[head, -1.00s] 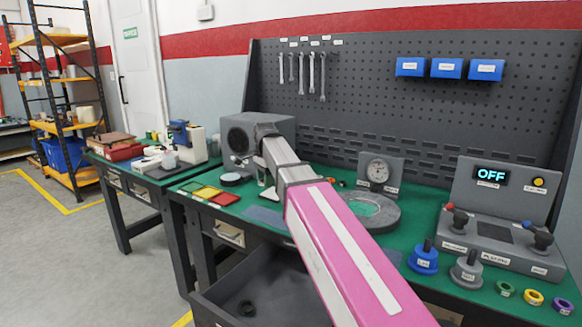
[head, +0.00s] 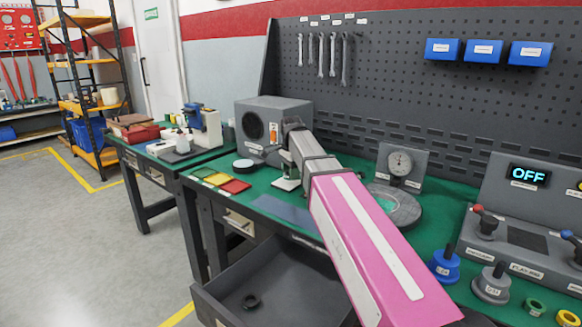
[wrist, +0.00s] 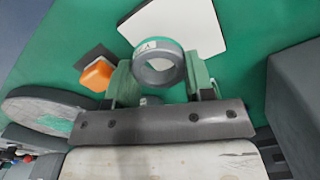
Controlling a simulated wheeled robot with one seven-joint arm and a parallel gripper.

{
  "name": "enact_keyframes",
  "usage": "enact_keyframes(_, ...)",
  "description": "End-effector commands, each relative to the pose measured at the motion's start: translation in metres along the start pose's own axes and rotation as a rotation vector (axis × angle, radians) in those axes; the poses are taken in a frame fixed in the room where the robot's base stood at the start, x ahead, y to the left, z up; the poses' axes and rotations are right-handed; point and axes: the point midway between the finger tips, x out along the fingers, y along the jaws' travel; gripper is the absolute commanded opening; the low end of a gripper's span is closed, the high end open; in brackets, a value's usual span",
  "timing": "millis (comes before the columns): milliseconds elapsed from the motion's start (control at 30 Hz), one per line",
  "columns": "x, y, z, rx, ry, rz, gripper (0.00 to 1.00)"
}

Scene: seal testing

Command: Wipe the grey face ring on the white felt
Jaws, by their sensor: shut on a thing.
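My gripper (wrist: 160,68) has green fingers and is shut on the grey face ring (wrist: 157,79), which has a small white label on its upper rim. In the wrist view the ring overlaps the near edge of the white felt (wrist: 175,24); I cannot tell whether it touches it. In the head view the white felt (head: 286,184) lies on the green bench top just below my gripper (head: 288,160). The ring cannot be made out there.
A dark grey box (head: 257,120) stands behind my gripper; its side fills the right of the wrist view (wrist: 295,95). An orange piece (wrist: 97,75) sits left of the ring. A round grey plate (head: 405,212) and gauge stand (head: 388,165) are right of my arm.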

Motion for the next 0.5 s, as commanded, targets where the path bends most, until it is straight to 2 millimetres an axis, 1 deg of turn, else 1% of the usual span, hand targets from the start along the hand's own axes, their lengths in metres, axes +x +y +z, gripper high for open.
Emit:
enact_keyframes(133,0.0073,0.0000,0.0000,0.000,0.000,-0.001,0.25)
enact_keyframes(500,0.0083,-0.0001,0.0000,0.000,0.000,-0.001,0.25)
